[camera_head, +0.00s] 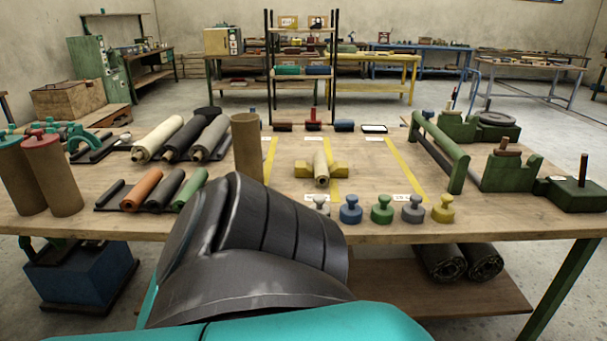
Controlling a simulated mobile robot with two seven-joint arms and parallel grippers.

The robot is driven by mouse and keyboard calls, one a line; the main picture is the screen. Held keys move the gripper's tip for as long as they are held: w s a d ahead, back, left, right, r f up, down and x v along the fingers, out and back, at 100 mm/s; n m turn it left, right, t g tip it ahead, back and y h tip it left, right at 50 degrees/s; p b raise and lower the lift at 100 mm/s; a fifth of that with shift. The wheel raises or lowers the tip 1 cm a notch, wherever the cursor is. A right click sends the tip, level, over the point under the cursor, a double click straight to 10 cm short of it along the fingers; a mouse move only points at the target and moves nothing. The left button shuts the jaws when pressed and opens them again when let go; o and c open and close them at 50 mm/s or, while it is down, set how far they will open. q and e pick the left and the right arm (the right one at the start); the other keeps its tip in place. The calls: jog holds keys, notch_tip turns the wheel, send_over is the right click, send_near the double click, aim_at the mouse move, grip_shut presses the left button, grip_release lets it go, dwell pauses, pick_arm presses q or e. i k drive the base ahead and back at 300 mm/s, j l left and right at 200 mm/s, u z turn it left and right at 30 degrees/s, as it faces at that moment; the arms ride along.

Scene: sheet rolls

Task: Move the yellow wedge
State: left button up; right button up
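Two yellow wedges lie on the wooden table (480,209), one on the left (303,169) and one on the right (341,169) of a small pale roll (321,169). The roll lies lengthwise between them with its near end facing me. I cannot tell whether the wedges touch it. Neither of my grippers shows. A dark grey and teal link of my own arm fills the lower middle and hides part of the table's front edge.
Knobbed pieces, blue (350,209), green (382,209), grey (413,209) and yellow (443,208), stand in front of the wedges. An upright brown tube (246,146) stands left. A green frame (440,150) stands right. Several rolls lie left.

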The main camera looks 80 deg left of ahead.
aim_at(339, 169)
jog(key=u, duration=3)
